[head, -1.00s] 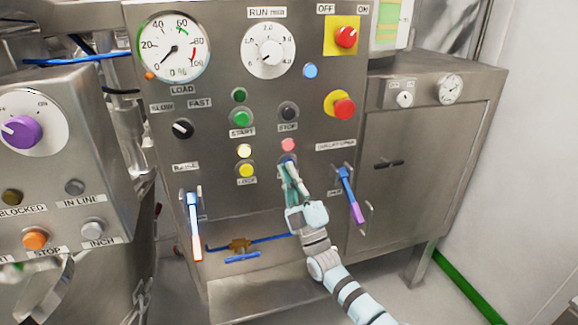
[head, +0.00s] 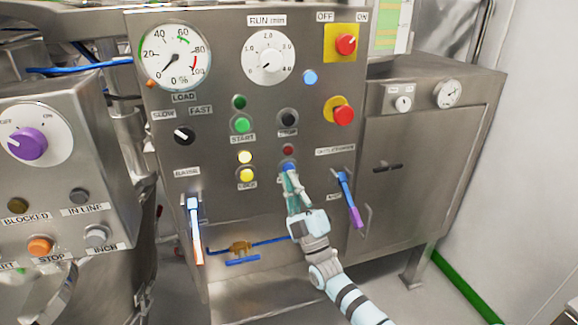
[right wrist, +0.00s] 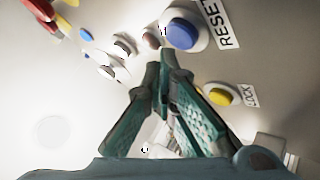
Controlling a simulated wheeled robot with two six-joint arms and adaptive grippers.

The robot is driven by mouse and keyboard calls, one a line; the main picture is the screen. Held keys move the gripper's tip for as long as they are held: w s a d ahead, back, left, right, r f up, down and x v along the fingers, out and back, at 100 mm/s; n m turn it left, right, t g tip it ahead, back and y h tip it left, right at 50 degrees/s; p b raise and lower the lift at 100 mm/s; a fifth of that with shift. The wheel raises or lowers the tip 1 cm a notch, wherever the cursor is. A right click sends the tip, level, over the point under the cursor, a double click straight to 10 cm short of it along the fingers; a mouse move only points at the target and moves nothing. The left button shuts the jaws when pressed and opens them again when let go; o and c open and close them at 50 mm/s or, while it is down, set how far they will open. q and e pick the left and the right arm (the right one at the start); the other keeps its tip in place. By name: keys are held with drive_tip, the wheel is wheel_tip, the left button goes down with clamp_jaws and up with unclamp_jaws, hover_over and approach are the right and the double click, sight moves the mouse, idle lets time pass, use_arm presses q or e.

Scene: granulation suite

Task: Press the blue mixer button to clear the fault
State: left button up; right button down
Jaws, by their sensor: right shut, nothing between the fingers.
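The blue button (head: 288,167) sits low in the middle of the steel control panel, under a small dark red lamp (head: 288,150). In the right wrist view the blue button (right wrist: 182,34) stands in a pale ring beside a RESET label (right wrist: 220,22). My right gripper (head: 291,179) is shut and empty, its fingertips just below the blue button in the head view. In the right wrist view the fingertips (right wrist: 163,62) are close beside the button and do not cover it; a small gap seems to show. My left gripper is not in view.
A yellow button (head: 247,175) is left of the blue one. Blue-handled levers stand at left (head: 194,225) and right (head: 349,200) of my gripper. A red stop button (head: 343,114) is up to the right. A grey box with a purple knob (head: 27,143) stands at far left.

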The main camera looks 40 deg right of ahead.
drive_tip(key=s+p, duration=0.1)
drive_tip(key=s+a+p, duration=0.1)
drive_tip(key=s, duration=0.1)
drive_tip(key=s+p, duration=0.1)
drive_tip(key=p, duration=0.1)
drive_tip(key=shift+s+a, duration=0.35)
drive_tip(key=shift+s, duration=0.05)
drive_tip(key=shift+f, duration=0.1)
idle(0.8)
